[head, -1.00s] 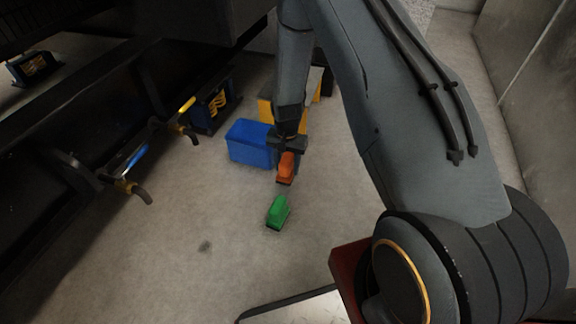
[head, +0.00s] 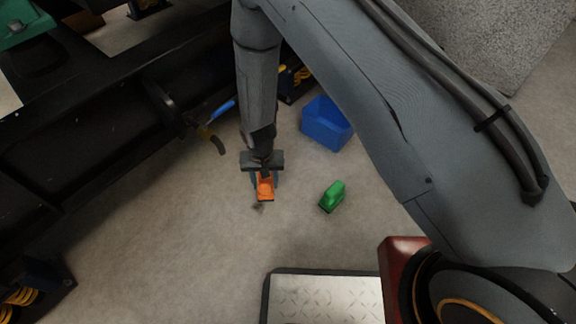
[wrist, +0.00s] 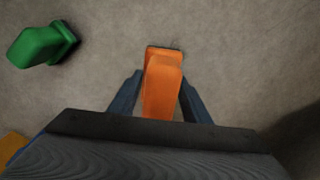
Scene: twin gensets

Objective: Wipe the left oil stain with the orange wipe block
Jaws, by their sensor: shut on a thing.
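My gripper (head: 265,178) is shut on the orange wipe block (head: 265,188). The wrist view shows the block (wrist: 162,85) between the two fingers (wrist: 160,95), its far end pointing away from the gripper. A small dark oil stain (head: 258,208) shows on the concrete floor just past the block's lower edge in the head view, partly hidden by it. In the wrist view only a trace of dark shows at the block's far end. I cannot tell whether the block touches the floor.
A green block (head: 333,195) stands on the floor to the right of the gripper; it also shows in the wrist view (wrist: 38,46). A blue bin (head: 327,124) stands behind it. A valve with a blue handle (head: 222,110) juts from the dark frame at left.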

